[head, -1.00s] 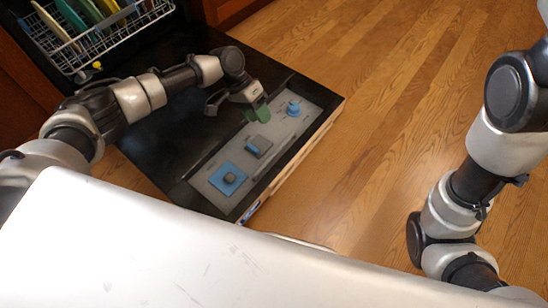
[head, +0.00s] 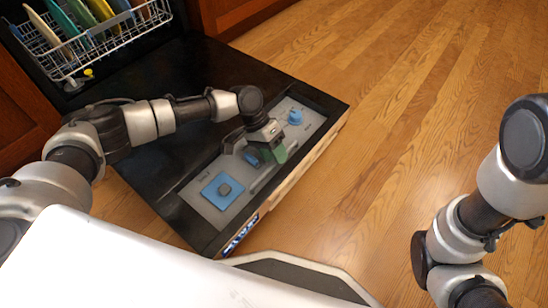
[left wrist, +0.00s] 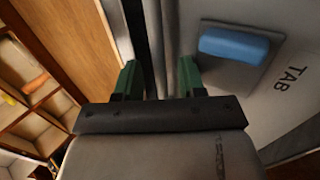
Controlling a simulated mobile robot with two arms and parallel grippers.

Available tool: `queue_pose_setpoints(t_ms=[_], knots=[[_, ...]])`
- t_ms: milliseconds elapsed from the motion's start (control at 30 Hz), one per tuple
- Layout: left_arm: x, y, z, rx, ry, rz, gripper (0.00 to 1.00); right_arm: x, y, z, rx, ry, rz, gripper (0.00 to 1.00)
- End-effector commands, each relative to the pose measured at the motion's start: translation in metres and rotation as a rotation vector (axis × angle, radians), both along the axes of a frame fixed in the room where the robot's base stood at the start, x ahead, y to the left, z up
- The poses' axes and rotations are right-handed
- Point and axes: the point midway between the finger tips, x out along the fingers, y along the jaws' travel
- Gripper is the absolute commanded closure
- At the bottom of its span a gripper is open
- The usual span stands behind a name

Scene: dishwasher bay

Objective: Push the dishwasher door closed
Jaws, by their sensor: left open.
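The dishwasher door (head: 200,65) lies lowered and open, its black inner face up. A grey control panel (head: 205,200) runs along its outer end, with a blue square switch (head: 223,190) and a blue knob (head: 295,117). My left gripper (head: 272,158) is over the panel's middle, near the outer edge, and hides part of the panel. In the left wrist view its green fingers (left wrist: 160,78) are apart, with a dark strip and grey edge between them. Contact with the door cannot be told. My right gripper is not in view; only my right arm shows.
The dish rack (head: 75,45) with several coloured plates stands inside the dishwasher at top left. Wooden cabinets (head: 235,12) flank the opening. The wood floor (head: 400,120) right of the door is clear. My white base fills the lower left.

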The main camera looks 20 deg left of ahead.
Motion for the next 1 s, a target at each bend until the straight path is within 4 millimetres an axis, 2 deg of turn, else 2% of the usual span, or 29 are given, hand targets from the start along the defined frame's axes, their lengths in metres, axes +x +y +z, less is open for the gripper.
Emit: queue_pose_setpoints(t_ms=[300,567,867,1000], knots=[[-0.0005,-0.0013,-0.0016,0.000,0.001,0.001,0.60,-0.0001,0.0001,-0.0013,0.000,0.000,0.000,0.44],[-0.0005,-0.0011,-0.0017,0.000,0.001,0.001,1.00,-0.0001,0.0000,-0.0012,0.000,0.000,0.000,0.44],[-0.0005,-0.0010,-0.0006,-0.001,0.001,0.001,1.00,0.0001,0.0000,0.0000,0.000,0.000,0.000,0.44],[-0.0004,-0.0007,0.0068,-0.009,0.005,0.003,1.00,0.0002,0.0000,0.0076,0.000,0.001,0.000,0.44]])
